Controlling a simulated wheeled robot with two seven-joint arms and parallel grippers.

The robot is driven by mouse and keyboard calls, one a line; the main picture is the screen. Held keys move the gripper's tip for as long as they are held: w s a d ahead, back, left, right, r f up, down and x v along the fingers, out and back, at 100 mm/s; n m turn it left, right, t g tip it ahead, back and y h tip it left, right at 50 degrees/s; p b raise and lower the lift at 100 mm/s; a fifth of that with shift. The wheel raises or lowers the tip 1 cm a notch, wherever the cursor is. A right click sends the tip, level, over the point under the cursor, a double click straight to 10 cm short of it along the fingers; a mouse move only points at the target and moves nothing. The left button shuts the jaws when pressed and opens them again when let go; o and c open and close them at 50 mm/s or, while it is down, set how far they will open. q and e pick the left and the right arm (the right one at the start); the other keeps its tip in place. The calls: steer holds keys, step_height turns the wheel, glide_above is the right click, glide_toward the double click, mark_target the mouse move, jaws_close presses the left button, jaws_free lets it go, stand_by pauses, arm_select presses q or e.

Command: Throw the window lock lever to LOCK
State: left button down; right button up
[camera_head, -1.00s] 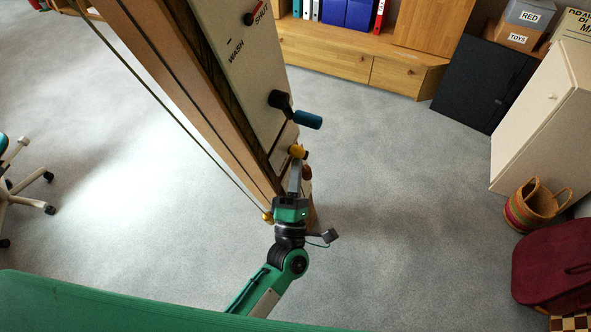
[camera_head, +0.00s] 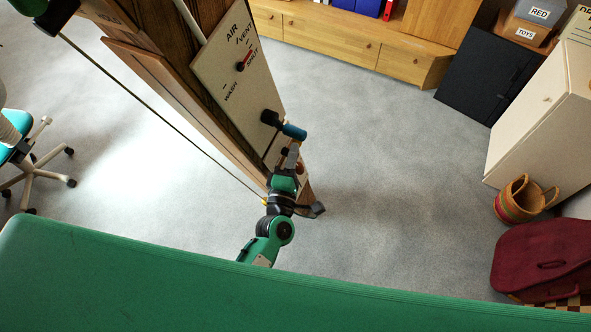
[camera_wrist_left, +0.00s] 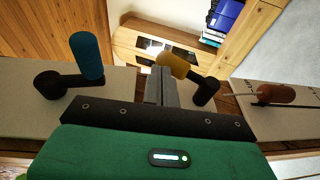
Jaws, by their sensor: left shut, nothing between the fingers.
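A pale panel (camera_head: 235,65) on a tilted-looking timber post carries the levers. A lever with a yellow grip (camera_wrist_left: 173,65) and black crank shows in the left wrist view; it is the likely lock lever, but I read no LOCK label. My left gripper (camera_wrist_left: 160,85) is shut and empty, its fingertips just left of the yellow grip. I cannot tell whether they touch. In the head view my left gripper (camera_head: 293,154) is low on the post, below the blue-handled crank (camera_head: 294,131); the yellow grip is hidden there. My right gripper is not in view.
The blue crank (camera_wrist_left: 86,56) stands left of the fingers and an orange-brown handle (camera_wrist_left: 276,94) right of them. A small vent lever (camera_head: 241,66) sits higher on the panel. A taut cord (camera_head: 160,117) runs beside the post. Open grey floor lies to the right.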

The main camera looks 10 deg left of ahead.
arm_select(q)
steer(key=shift+x, duration=0.95)
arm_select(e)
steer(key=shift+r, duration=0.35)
arm_select(q)
steer(key=shift+r, duration=0.2)
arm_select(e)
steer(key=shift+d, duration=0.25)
arm_select(q)
steer(key=shift+s+p, duration=0.1)
steer(key=shift+p, duration=0.2)
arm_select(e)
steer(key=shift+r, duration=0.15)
